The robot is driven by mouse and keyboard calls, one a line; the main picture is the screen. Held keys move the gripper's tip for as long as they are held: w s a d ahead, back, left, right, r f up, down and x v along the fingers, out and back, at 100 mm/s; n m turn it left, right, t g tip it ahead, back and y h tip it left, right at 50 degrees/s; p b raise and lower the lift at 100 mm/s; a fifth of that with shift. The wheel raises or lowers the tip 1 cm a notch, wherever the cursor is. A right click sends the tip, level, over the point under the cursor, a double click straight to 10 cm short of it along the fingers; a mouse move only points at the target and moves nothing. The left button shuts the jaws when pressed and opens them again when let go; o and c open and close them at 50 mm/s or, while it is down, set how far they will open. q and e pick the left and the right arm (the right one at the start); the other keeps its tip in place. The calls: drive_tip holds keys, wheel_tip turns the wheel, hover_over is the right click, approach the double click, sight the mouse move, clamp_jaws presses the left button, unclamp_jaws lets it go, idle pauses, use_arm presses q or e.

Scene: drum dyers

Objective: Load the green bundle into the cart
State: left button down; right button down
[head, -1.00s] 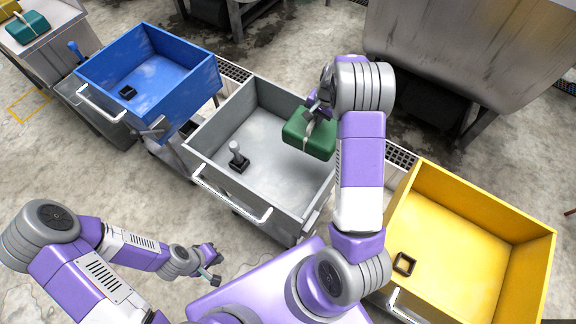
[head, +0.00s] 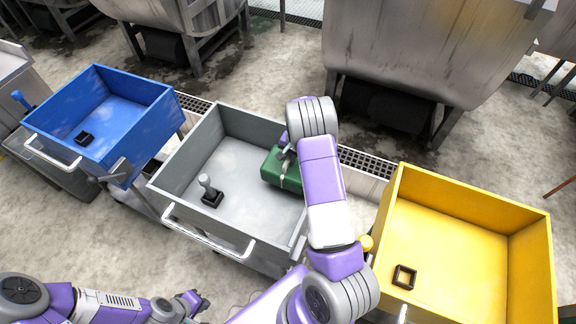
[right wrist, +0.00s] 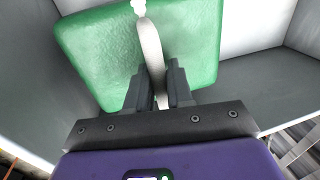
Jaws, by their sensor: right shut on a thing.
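The green bundle (head: 273,170) is a block with a pale band (right wrist: 150,48) around it. In the head view it is within the grey cart (head: 240,168), at the right-hand side, partly hidden by my right arm. Whether it touches the cart floor I cannot tell. My right gripper (head: 286,152) is above the bundle. In the right wrist view its fingers (right wrist: 160,88) are shut on the band, one on each side. My left gripper (head: 196,302) is low in the head view, outside the grey cart, apparently open and empty.
A blue cart (head: 150,128) stands to the left and a yellow cart (head: 480,225) to the right. A dark post fitting with a grey knob (head: 207,186) stands on the grey cart's floor. Large metal tubs (head: 420,50) stand behind.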

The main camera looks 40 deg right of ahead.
drive_tip(key=shift+f+b, duration=0.4)
drive_tip(key=shift+f, duration=1.45)
drive_tip(key=shift+f, duration=0.1)
drive_tip(key=c, duration=1)
unclamp_jaws()
drive_tip(key=shift+r, duration=0.35)
wheel_tip(320, 180, up, 11)
drive_tip(key=s+d+p, duration=0.1)
drive_tip(key=s+p, duration=0.1)
drive_tip(key=shift+r, duration=0.15)
